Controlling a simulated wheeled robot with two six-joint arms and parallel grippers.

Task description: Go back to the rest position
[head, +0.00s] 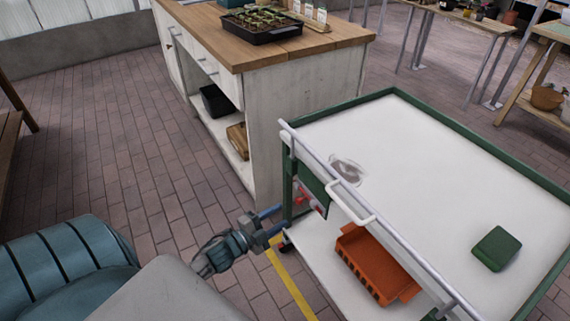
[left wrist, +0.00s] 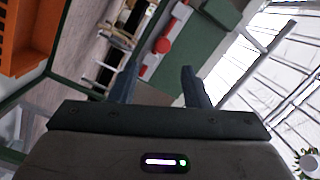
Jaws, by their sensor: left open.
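My left gripper (head: 270,223) is open and empty in the head view, beside the near left corner of a green-framed cart (head: 440,150). In the left wrist view its two fingers (left wrist: 160,88) stand apart with nothing between them. Behind them are a green panel with red parts (left wrist: 172,45) on the cart's side and an orange crate (left wrist: 22,35). My right gripper does not show in either view.
The orange crate (head: 370,262) sits on the cart's lower shelf. A green box (head: 496,248) lies on the white top. A wooden-topped cabinet (head: 250,50) holds a black seedling tray (head: 262,24). Brick floor (head: 110,140) is clear on the left.

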